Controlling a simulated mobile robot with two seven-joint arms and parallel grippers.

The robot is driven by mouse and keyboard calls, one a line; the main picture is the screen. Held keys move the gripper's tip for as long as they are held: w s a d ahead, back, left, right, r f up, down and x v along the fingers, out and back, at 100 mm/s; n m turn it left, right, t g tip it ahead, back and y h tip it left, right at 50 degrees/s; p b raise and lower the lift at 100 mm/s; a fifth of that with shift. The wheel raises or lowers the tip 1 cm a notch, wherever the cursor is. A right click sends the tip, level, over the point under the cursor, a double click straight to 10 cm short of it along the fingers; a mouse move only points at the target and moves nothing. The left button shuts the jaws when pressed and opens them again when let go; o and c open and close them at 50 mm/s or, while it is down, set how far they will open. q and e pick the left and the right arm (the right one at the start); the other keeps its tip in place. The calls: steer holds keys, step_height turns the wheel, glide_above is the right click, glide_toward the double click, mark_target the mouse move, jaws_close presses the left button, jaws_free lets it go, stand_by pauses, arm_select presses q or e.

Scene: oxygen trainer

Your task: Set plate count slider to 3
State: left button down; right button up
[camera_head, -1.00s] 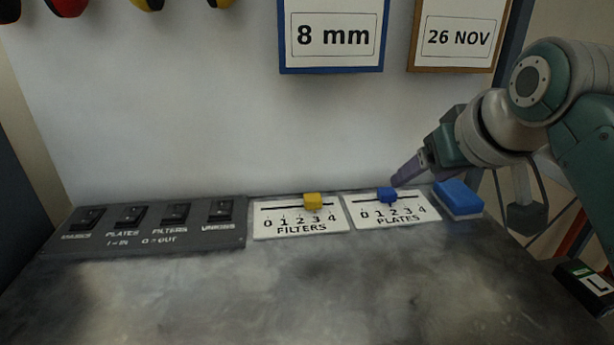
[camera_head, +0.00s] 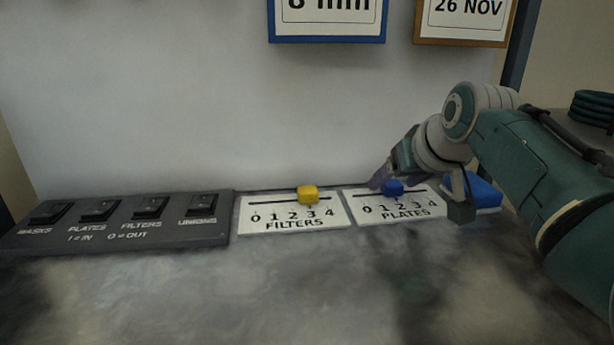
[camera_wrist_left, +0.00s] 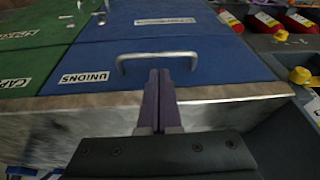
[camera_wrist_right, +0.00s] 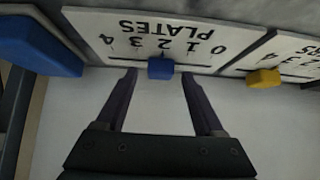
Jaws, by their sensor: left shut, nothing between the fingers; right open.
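The PLATES slider panel (camera_head: 402,212) is a white plate marked 0 to 4 on the back of the grey bench. Its blue knob (camera_head: 393,187) stands near the 2 mark. In the right wrist view the blue knob (camera_wrist_right: 161,68) sits between the tips of my open right gripper (camera_wrist_right: 160,80), with a gap on either side. In the head view my right gripper (camera_head: 380,180) is at the knob's left, partly hidden by its own wrist. My left gripper (camera_wrist_left: 158,75) is shut and empty, seen only in its wrist view, over a blue UNIONS lid with a metal handle.
The FILTERS slider panel (camera_head: 290,215) with a yellow knob (camera_head: 308,194) is left of the PLATES panel. A switch panel (camera_head: 120,222) lies farther left. A blue block (camera_head: 484,192) stands close at the right. The front bench surface is clear.

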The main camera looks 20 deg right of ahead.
steer(key=shift+w+f, duration=0.15)
steer(key=shift+w, duration=0.05)
steer(key=shift+c, duration=0.3)
jaws_close()
stand_by(1.1)
